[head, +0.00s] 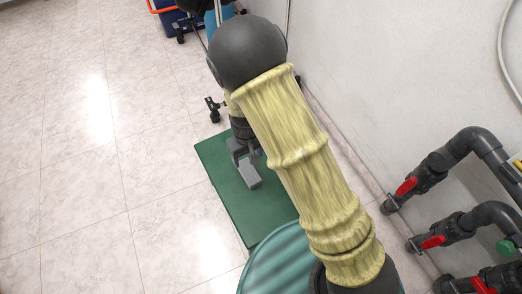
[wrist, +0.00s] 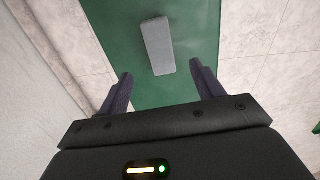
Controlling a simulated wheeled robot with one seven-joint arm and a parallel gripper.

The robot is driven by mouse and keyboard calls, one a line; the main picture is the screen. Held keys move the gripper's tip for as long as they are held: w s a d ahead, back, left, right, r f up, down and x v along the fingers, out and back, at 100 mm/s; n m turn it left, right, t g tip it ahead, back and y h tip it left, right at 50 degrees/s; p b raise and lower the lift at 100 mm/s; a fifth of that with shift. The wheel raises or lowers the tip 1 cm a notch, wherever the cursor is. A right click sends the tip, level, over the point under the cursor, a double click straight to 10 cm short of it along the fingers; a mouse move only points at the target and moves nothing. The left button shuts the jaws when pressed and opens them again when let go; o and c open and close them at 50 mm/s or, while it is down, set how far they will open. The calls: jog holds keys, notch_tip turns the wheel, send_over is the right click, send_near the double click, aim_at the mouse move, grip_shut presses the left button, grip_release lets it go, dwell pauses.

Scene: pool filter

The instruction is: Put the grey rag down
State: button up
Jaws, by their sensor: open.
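The grey rag (wrist: 158,46) is a small flat block shape lying on the green mat (wrist: 103,13) in the wrist view. It lies beyond the fingertips and apart from them, roughly centred between them. My gripper (wrist: 160,82) is open and empty, with a dark finger on each side. In the head view the rag (head: 250,176) shows on the mat (head: 218,166), just below my gripper (head: 246,156), which my arm partly covers.
A teal ribbed tank (head: 280,265) stands at the near end of the mat. Grey pipes with red valve handles (head: 406,187) run along the wall at right. A blue bin (head: 180,20) and a wheeled stand are at the back. Tiled floor at left is clear.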

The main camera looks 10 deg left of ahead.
jog(key=s+d+r+m+t, duration=0.1)
jog(key=s+d+r+m, duration=0.2)
jog(key=d+r, duration=0.6)
jog(key=s+d+r+m+t, duration=0.1)
jog(key=s+d+r+m, duration=0.2)
jog(key=d+r, duration=0.6)
jog(key=d+m, duration=0.1)
jog(key=d, duration=0.6)
jog(key=shift+s+d+r+t, duration=0.15)
jog(key=shift+s+r+t, duration=0.1)
jog(key=shift+s+t, duration=0.05)
jog(key=shift+w, duration=0.1)
